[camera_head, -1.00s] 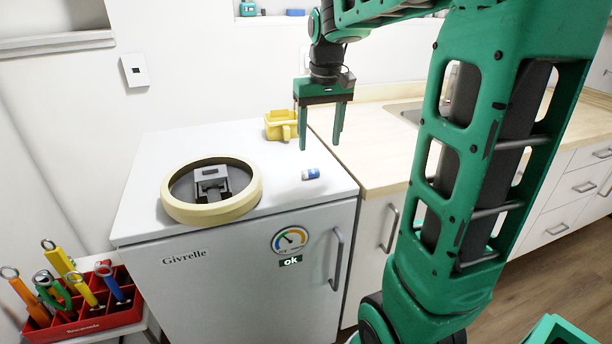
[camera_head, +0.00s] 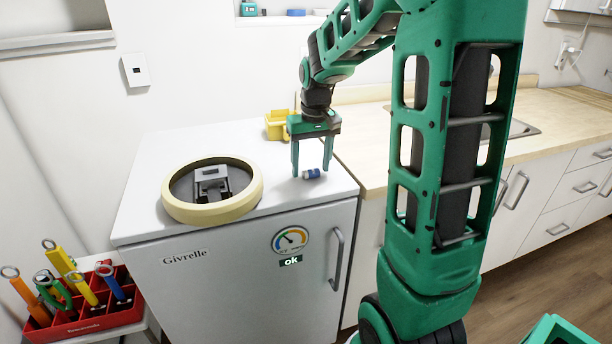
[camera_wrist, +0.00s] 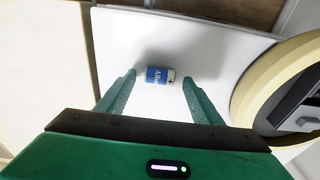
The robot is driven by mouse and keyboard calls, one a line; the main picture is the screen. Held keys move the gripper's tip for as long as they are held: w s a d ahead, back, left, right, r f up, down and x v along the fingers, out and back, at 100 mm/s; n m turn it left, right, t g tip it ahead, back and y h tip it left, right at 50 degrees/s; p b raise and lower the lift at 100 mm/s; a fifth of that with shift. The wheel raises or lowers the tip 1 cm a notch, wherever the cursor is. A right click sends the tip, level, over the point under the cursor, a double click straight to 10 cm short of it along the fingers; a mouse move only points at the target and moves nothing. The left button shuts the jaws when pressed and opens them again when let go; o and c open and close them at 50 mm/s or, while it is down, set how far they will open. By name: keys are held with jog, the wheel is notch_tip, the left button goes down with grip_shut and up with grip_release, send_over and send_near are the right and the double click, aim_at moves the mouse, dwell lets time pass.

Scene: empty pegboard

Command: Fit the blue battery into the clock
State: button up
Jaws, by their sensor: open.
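The blue battery (camera_head: 312,173) lies on its side on the white top of the small fridge, near its right edge. In the wrist view the battery (camera_wrist: 159,76) is blue with a white end bearing a plus mark. My gripper (camera_head: 311,172) is open and low over the battery. In the wrist view its fingers (camera_wrist: 158,82) stand apart to either side of the battery, with gaps. The clock (camera_head: 212,190) lies face down on the fridge to the left, a round cream rim with a grey battery holder in its middle. It shows partly in the wrist view (camera_wrist: 243,92).
The white fridge top (camera_head: 150,165) is otherwise mostly clear. A yellow container (camera_head: 277,124) stands at its back right. A wooden counter (camera_head: 365,150) adjoins on the right. A red tool caddy (camera_head: 95,315) stands at lower left.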

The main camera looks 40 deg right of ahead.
jog(key=shift+f, duration=0.4)
jog(key=shift+c, duration=0.3)
jog(key=c, duration=1.1)
jog(key=shift+r, duration=0.1)
